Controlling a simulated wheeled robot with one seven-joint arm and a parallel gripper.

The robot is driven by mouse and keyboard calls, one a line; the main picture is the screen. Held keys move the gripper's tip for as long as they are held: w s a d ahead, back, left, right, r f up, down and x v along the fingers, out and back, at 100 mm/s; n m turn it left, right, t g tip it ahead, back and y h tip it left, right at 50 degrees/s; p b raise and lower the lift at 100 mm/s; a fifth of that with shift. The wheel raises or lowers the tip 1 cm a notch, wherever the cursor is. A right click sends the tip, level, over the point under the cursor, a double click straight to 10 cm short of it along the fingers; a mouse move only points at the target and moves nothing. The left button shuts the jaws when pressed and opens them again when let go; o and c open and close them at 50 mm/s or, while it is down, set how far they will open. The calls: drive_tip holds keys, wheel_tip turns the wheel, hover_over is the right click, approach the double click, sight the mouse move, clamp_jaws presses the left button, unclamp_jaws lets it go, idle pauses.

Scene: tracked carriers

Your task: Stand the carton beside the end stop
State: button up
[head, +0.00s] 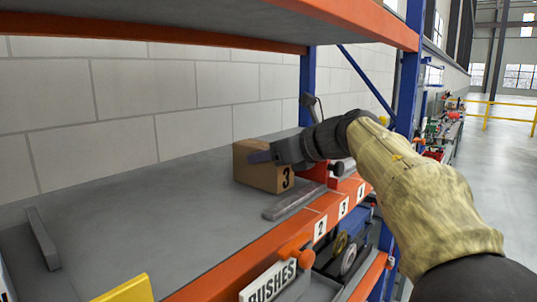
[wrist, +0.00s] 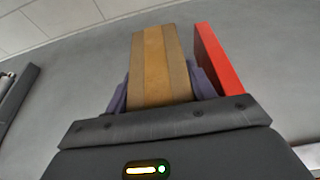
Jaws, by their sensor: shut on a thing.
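The carton (head: 262,178) is a brown box with a black 3 on its front, upright on or just above the grey shelf; I cannot tell which. It fills the middle of the wrist view (wrist: 161,65). My gripper (head: 268,155) is shut on it, with purple fingers (wrist: 160,88) on both sides. A red upright plate (wrist: 219,62), which looks like the end stop, stands close to the carton's right in the wrist view, with the right finger between their near ends. In the head view the red plate (head: 316,171) is partly hidden behind my gripper.
A grey bar (head: 293,204) lies near the shelf's orange front edge. Another dark bar (head: 42,238) lies at the left. The shelf between them is clear. An upper shelf (head: 180,22) hangs overhead, and a blue post (head: 308,85) stands behind.

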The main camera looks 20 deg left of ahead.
drive_tip(key=shift+d, duration=0.1)
drive_tip(key=o, duration=1.6)
drive_tip(key=shift+f, duration=0.1)
drive_tip(key=shift+c, duration=0.2)
drive_tip(key=shift+r+p, duration=0.55)
drive_tip(key=shift+r, duration=0.1)
drive_tip(key=b+v, duration=0.3)
drive_tip(key=v, duration=0.9)
drive_tip(key=shift+w+f, duration=0.1)
drive_tip(key=shift+w, duration=0.05)
